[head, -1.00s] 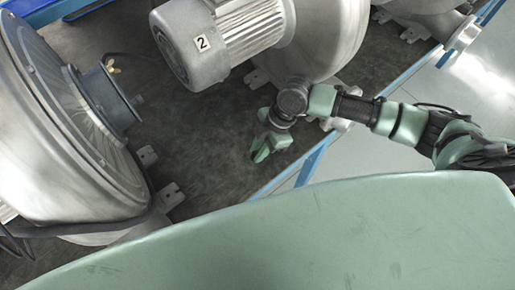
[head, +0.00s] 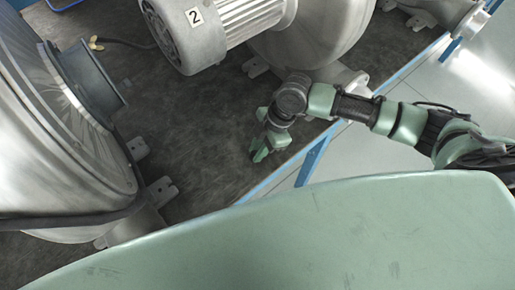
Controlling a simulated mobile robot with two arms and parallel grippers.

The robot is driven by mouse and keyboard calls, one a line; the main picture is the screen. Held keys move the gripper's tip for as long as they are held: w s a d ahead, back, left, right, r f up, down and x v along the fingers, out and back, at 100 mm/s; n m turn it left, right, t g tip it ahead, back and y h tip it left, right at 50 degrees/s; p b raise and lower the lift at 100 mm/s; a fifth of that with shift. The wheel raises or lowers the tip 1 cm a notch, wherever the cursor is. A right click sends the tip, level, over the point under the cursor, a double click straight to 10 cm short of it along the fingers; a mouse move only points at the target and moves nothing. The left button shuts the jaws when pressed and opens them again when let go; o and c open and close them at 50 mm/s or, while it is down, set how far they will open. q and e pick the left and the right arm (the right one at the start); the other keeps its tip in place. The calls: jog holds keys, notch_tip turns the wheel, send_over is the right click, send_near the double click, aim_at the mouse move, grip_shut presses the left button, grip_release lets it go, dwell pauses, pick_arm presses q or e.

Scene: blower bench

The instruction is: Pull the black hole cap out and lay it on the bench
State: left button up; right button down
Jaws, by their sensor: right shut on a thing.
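My right gripper (head: 262,150) hangs over the dark bench (head: 213,148) near its front edge, fingers pointing down and left. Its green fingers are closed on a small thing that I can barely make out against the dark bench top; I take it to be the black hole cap. I cannot tell whether it touches the bench. No other black cap shows clearly. My left gripper is not in view.
A motor marked 2 (head: 220,30) with its blower casing (head: 320,35) stands behind the gripper. A large blower (head: 50,130) with a round flange (head: 90,80) fills the left. Bare bench lies between them. A blue frame (head: 312,160) runs along the front edge.

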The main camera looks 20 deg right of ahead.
jog(key=c, duration=1.2)
grip_release()
jog(key=shift+c, duration=0.2)
jog(key=shift+r, duration=0.1)
